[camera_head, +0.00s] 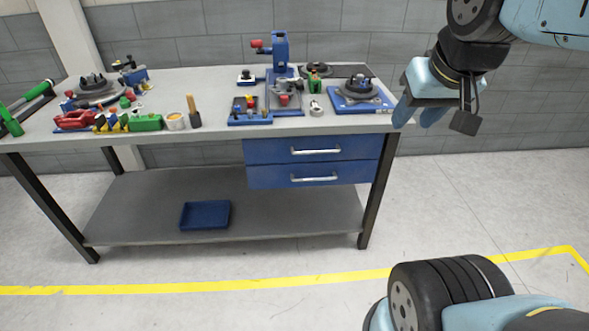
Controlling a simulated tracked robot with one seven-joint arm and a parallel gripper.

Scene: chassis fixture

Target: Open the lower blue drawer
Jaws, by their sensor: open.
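The lower blue drawer (270,179) is flush under the right half of the workbench, with a silver bar handle (314,179) across its front. The upper blue drawer (270,151) sits directly above it, also flush, with its own silver handle (316,151). My gripper (430,118) is up at the right, at about the height of the bench top and right of its right end. It is open, its fingers point down, and nothing shows between them. It is apart from both drawers and their handles.
The grey bench top (200,88) carries several tools and fixtures, including a blue press (280,52) and a blue plate with a dark round part (357,90). A blue tray (205,215) lies on the lower shelf (150,205). A dark leg (378,190) stands right of the drawers. Floor in front is clear.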

